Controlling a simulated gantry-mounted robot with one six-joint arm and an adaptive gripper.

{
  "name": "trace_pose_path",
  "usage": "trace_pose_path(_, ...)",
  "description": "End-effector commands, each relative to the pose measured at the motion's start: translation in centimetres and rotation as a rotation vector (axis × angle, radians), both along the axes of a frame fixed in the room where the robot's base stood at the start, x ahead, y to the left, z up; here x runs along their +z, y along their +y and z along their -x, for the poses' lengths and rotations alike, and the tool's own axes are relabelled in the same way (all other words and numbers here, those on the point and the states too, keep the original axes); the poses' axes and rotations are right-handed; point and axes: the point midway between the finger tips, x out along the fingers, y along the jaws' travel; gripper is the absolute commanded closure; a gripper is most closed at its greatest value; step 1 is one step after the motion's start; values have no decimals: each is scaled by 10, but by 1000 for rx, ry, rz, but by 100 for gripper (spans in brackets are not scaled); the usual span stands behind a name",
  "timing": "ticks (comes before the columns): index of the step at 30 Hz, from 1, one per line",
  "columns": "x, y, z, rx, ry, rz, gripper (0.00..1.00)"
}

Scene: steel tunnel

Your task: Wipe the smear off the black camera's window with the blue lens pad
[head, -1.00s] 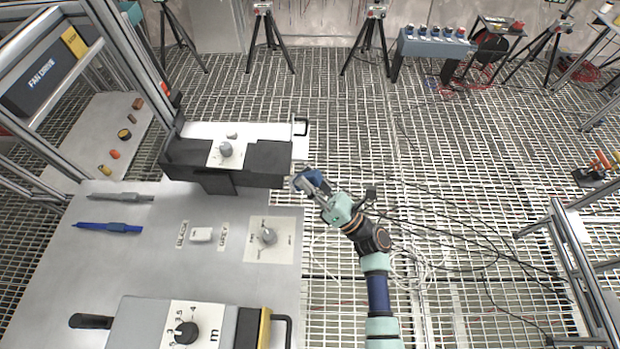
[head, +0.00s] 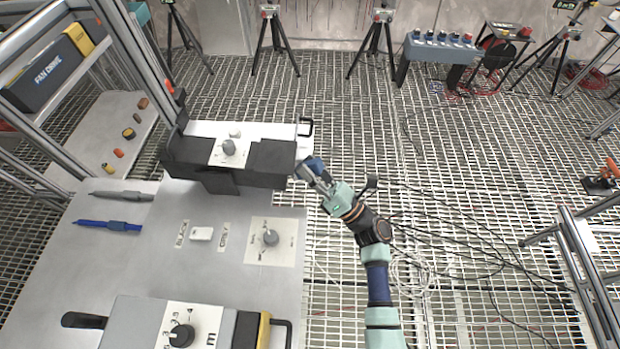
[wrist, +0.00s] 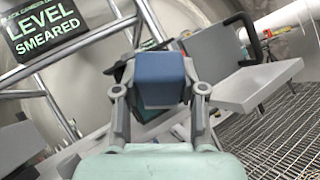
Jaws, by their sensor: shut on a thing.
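The black camera (head: 275,160) stands on the grey table, with a white panel and grey knob on top. Its right end faces my arm; the window and any smear are hidden from these views. My gripper (head: 311,174) is shut on the blue lens pad (head: 315,163), right beside the camera's right end. In the wrist view the blue pad (wrist: 160,78) sits between both fingers and covers what lies behind it. I cannot tell if the pad touches the window. A sign (wrist: 45,35) in the wrist view reads "LEVEL SMEARED".
A grey camera (head: 200,325) with a knob lies at the table's front. A blue pen-like tool (head: 108,225) and a grey one (head: 122,196) lie at left. A dial plate (head: 270,240) lies between the cameras.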

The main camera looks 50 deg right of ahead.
Motion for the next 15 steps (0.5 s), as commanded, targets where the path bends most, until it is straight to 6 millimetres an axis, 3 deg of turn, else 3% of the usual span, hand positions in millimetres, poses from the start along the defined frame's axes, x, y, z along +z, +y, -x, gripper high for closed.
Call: trace_pose_path(15, -2, -25, -22, -1, 0, -1, 94)
